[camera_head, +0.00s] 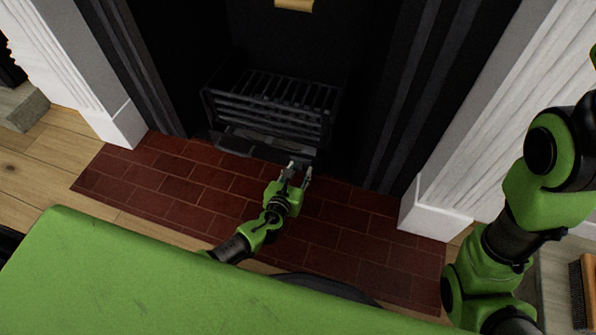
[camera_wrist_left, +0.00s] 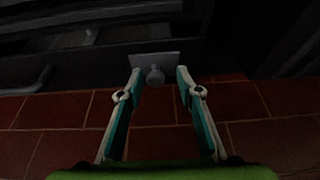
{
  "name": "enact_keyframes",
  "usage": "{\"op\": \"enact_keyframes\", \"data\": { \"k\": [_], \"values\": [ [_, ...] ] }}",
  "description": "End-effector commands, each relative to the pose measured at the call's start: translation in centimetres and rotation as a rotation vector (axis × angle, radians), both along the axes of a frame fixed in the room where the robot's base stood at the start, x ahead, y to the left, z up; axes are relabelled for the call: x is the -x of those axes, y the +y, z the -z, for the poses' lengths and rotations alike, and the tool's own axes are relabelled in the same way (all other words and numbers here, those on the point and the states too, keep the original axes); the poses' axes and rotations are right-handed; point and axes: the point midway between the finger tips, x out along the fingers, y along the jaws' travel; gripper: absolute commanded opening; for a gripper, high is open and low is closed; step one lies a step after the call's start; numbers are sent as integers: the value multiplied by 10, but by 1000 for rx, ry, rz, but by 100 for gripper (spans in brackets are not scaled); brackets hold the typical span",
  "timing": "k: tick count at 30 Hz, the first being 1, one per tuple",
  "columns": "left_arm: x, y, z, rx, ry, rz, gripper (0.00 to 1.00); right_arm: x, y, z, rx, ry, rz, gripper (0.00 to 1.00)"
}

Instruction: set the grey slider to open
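The grey slider (camera_wrist_left: 154,74) shows in the left wrist view as a small knob on a flat grey plate, low on the dark fireplace front just above the red tiles. My left gripper (camera_wrist_left: 158,80) is open, with one fingertip to each side of the knob in that view. I see no finger touching the knob, and how far ahead it lies is hard to judge. In the head view my left gripper (camera_head: 300,170) reaches to the lower right of the fire grate, and the slider cannot be made out clearly there. My right gripper is out of view.
The black fire grate (camera_head: 270,108) stands in the dark fireplace. A dark handle-like bar (camera_wrist_left: 28,82) is left of the slider. The red tile hearth (camera_head: 185,190) is clear. White surround pillars (camera_head: 440,205) stand at both sides. My right arm is at the right.

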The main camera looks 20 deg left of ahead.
Motion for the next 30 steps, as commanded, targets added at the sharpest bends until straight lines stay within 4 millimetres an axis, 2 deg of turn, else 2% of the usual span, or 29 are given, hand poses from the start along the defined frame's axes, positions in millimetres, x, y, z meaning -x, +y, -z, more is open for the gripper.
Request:
{"op": "enact_keyframes", "data": {
  "k": [8, 24, 30],
  "values": [
    [-1, 1, -10, 0, -3, -4, 33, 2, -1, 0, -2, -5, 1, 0],
    [-1, 0, -88, -1, -3, 2, 33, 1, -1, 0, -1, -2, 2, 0],
    [0, -1, -99, 0, 0, 2, 33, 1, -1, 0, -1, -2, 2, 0]
  ]
}}
